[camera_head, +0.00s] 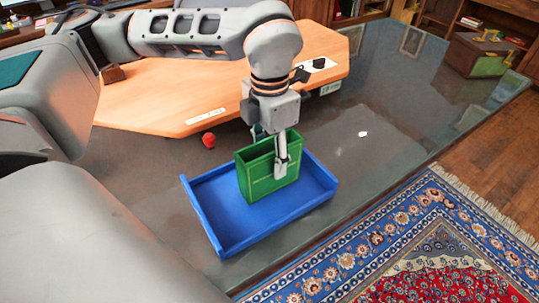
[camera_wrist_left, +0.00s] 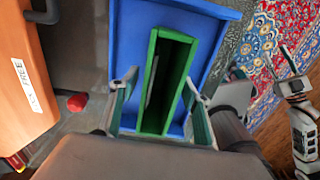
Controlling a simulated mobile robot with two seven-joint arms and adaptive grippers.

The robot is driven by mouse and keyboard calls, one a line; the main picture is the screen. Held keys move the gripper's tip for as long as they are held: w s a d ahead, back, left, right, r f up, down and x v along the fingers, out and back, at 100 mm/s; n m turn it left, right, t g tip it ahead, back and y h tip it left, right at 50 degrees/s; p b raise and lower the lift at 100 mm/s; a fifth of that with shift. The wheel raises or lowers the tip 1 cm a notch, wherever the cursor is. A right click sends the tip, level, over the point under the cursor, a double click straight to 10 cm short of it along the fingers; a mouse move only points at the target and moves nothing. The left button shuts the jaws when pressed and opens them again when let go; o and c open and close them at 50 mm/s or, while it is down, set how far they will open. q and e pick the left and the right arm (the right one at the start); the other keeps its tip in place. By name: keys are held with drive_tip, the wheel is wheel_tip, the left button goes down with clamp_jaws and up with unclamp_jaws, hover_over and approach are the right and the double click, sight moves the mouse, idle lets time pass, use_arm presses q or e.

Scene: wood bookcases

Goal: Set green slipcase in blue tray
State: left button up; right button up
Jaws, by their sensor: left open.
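The green slipcase (camera_head: 257,184) stands upright in the blue tray (camera_head: 228,218), its open side up. The slipcase (camera_wrist_left: 173,72) and tray (camera_wrist_left: 130,28) also show in the left wrist view. My left gripper (camera_head: 270,150) points down over the slipcase with one finger on each side of its top. In the left wrist view the fingers (camera_wrist_left: 160,82) are spread, with a gap beside the slipcase. The slipcase hides part of the far finger in the head view. A grey and black part at the right of the wrist view looks like my right gripper (camera_wrist_left: 290,75).
A wooden board (camera_head: 190,95) lies behind. A small white item (camera_head: 363,134) is to the right. The table edge and a patterned rug (camera_head: 400,240) lie at front right.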

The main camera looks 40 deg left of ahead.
use_arm(q)
wheel_tip(320, 180, up, 12)
drive_tip(key=p, duration=0.2)
idle(0.6)
